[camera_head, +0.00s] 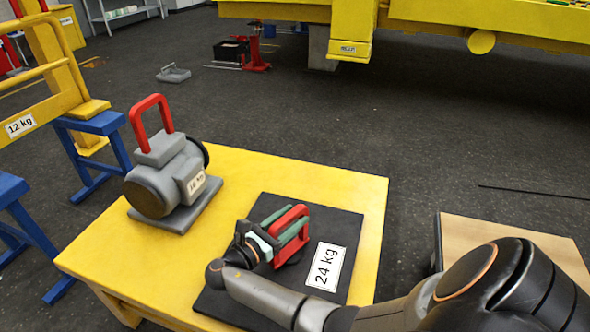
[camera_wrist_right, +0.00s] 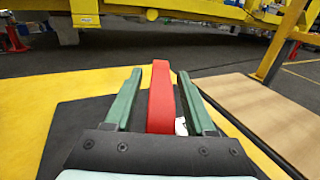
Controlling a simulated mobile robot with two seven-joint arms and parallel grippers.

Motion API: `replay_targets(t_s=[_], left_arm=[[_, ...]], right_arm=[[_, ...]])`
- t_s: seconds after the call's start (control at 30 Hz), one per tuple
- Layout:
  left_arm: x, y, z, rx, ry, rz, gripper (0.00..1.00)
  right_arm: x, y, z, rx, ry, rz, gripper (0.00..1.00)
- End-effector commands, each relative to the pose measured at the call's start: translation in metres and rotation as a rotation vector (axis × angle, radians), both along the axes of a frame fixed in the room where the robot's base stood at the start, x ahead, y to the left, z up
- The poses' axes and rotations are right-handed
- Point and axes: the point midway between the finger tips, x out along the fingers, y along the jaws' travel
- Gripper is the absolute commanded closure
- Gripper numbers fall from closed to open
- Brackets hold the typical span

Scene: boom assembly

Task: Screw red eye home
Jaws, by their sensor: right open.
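A red eye (camera_head: 296,213) stands up at the 24 kg dark plate (camera_head: 345,222) on the yellow table. It also shows edge-on in the right wrist view (camera_wrist_right: 161,98). My right gripper (camera_head: 283,229) is at this eye, with its green fingers on either side of it. In the right wrist view the gripper (camera_wrist_right: 160,75) is open, with a gap between each finger and the red eye. The foot of the eye and its thread are hidden behind the gripper. My left gripper is not in view.
A grey motor (camera_head: 165,178) with its own red loop (camera_head: 151,112) stands on the yellow table (camera_head: 100,258), left of the plate. Blue trestles (camera_head: 92,124) stand at the left. A light wooden surface (camera_head: 520,229) is at the right. The floor behind the table is mostly clear.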

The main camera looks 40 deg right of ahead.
Motion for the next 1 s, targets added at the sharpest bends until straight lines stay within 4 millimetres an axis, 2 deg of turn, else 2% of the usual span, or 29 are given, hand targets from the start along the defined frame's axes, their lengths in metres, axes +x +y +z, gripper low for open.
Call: replay_targets(t_s=[0.33, 0.83, 1.0], left_arm=[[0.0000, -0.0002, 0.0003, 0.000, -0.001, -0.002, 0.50], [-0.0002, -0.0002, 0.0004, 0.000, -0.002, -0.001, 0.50], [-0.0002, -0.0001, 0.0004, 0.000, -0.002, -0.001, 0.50]], right_arm=[[0.0002, 0.0009, 0.0002, 0.000, 0.000, 0.000, 0.45], [0.0001, 0.0007, 0.0000, 0.000, 0.000, 0.000, 1.00], [0.0001, 0.0006, 0.0000, 0.000, 0.001, 0.000, 1.00]])
